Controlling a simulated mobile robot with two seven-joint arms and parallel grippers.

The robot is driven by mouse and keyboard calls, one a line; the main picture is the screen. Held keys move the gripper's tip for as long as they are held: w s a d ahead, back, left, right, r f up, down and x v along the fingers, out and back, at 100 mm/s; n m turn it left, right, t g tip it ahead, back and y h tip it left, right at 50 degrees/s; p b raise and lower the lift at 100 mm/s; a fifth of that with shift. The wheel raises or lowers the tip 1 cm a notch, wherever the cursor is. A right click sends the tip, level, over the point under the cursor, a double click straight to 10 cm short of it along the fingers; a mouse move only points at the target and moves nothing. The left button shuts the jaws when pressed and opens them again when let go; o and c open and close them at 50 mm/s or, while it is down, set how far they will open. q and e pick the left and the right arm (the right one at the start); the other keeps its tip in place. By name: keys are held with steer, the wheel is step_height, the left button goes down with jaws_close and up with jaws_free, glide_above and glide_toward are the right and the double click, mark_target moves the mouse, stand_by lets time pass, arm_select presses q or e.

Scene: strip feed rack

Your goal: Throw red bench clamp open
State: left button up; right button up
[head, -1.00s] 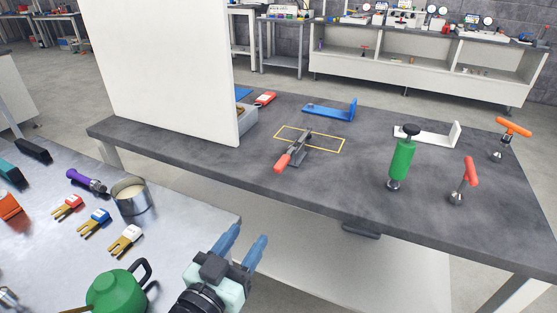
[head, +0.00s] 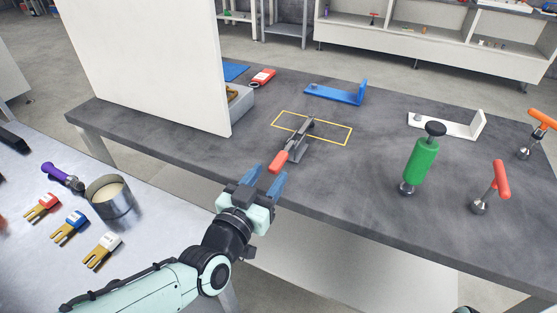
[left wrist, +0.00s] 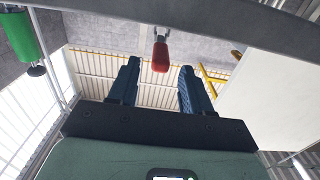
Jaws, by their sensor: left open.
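The bench clamp, a grey metal lever clamp (head: 299,143) with a red grip (head: 278,161), sits on the dark bench, partly inside a yellow outline. Its red grip points toward the bench's near edge. My left gripper (head: 267,172) is open and empty, its blue fingers just short of the red grip. In the left wrist view, the red grip (left wrist: 160,56) shows between and beyond the two fingertips (left wrist: 158,68), with no contact visible. My right gripper is not in view.
A white upright panel (head: 145,65) stands left of the clamp. A green-handled tool (head: 420,162) and a red-handled tool (head: 500,180) stand to the right. Blue (head: 338,95) and white (head: 450,125) brackets lie farther back.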

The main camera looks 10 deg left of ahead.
mark_target(285, 153)
arm_select(q)
steer(key=x, duration=0.4)
steer(key=shift+w+d+p, duration=0.1)
steer(key=shift+w+p, duration=0.1)
steer(key=shift+p, duration=0.2)
steer(key=shift+w+d, duration=0.2)
steer(key=shift+w, duration=0.45)
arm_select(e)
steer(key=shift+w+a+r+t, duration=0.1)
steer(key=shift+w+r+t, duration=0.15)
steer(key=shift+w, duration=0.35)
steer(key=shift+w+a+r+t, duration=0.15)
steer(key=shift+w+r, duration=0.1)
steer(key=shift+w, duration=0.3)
arm_select(q)
steer(key=shift+c, duration=0.3)
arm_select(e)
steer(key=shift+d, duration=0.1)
arm_select(q)
jaws_close()
